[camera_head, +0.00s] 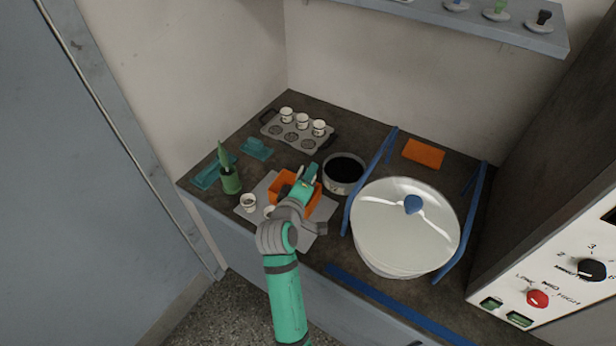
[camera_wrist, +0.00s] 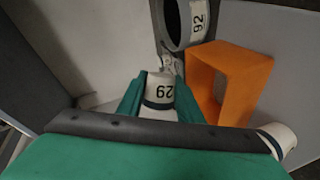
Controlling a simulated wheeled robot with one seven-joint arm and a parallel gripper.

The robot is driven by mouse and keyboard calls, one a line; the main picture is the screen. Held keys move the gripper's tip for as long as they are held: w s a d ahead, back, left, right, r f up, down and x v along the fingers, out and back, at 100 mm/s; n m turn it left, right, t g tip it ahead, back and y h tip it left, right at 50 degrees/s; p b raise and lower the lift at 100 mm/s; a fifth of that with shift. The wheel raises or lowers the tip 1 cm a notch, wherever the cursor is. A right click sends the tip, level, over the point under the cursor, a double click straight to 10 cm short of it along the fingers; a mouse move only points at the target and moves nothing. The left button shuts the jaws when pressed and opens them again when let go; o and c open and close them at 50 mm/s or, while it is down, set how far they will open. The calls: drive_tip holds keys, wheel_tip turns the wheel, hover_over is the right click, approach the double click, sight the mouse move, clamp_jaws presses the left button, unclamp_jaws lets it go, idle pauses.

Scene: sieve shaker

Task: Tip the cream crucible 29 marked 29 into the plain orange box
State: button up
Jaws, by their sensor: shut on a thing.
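In the wrist view, my gripper (camera_wrist: 158,98) is shut on the cream crucible 29 (camera_wrist: 160,90), a pale cup with a dark band and its number facing the camera. The wrist view looks turned sideways, and the mouth of the crucible points away. Pale speckled matter (camera_wrist: 172,64) shows just beyond its rim; I cannot tell whether it is pouring. The plain orange box (camera_wrist: 232,75) is just right of the crucible there. In the head view, my gripper (camera_head: 303,180) is over the orange box (camera_head: 316,201), partly covering it; the held crucible is not clear there.
A dark round pan (camera_head: 344,173) marked 92 stands close beside the box. A large white lidded bowl (camera_head: 405,240) is to the right. Two pale crucibles stand left of the box, one (camera_head: 248,202) clear.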

drive_tip(key=shift+m, duration=0.3)
drive_tip(key=shift+d+m+y, duration=0.1)
drive_tip(key=shift+m+y, duration=0.5)
drive_tip(key=shift+m, duration=0.3)
drive_tip(key=shift+m+t+y, duration=0.3)
drive_tip(key=shift+m+y, duration=0.1)
drive_tip(key=shift+m, duration=0.2)
drive_tip(key=shift+r+m+t, duration=0.1)
drive_tip(key=shift+m+t, duration=0.2)
drive_tip(key=shift+m, duration=0.5)
drive_tip(key=shift+a+m+y, duration=0.3)
drive_tip(key=shift+m+y, duration=0.4)
drive_tip(key=shift+m, duration=0.2)
